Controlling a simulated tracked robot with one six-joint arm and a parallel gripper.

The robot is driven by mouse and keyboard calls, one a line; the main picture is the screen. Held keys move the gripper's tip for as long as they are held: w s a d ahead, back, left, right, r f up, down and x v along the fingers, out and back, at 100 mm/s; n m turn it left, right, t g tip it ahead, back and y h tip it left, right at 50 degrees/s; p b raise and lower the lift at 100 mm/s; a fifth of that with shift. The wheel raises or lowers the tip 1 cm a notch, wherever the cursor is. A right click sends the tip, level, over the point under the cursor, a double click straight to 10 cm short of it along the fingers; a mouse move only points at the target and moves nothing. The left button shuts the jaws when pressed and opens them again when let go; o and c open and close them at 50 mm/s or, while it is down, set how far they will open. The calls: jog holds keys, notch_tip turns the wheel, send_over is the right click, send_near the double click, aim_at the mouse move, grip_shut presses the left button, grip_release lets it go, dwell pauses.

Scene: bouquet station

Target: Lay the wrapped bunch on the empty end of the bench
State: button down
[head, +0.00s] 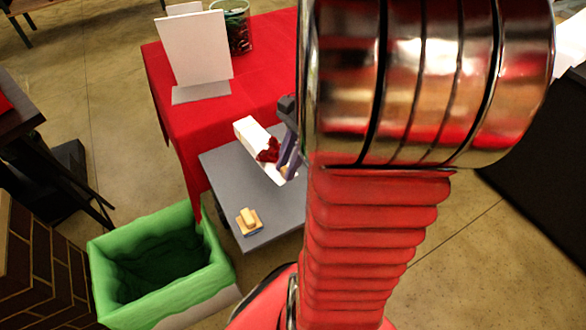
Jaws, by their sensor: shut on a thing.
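The wrapped bunch (250,132) shows as white wrapping with dark red in its middle, slanting over the grey bench (225,178). My gripper (285,165) is at the bunch's right side and is shut on it. My arm hides part of the gripper and the bench's right part. I cannot tell whether the bunch touches the bench.
A red-clothed table (185,125) adjoins the bench at the back, with a white stand-up card (195,48) and a glass container (236,28). A green-lined bin (105,270) stands at the lower left. A dark table (15,120) is at far left.

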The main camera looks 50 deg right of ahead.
jog(key=shift+s+m+t, duration=0.3)
jog(key=shift+s+m, duration=0.5)
jog(key=shift+s, duration=0.25)
jog(key=shift+f, duration=0.2)
jog(key=shift+f, duration=3.95)
jog(key=shift+a+f, duration=0.1)
jog(key=shift+f, duration=0.15)
jog(key=c, duration=1.2)
grip_release()
jog(key=shift+o, duration=0.2)
notch_tip(320, 180, up, 7)
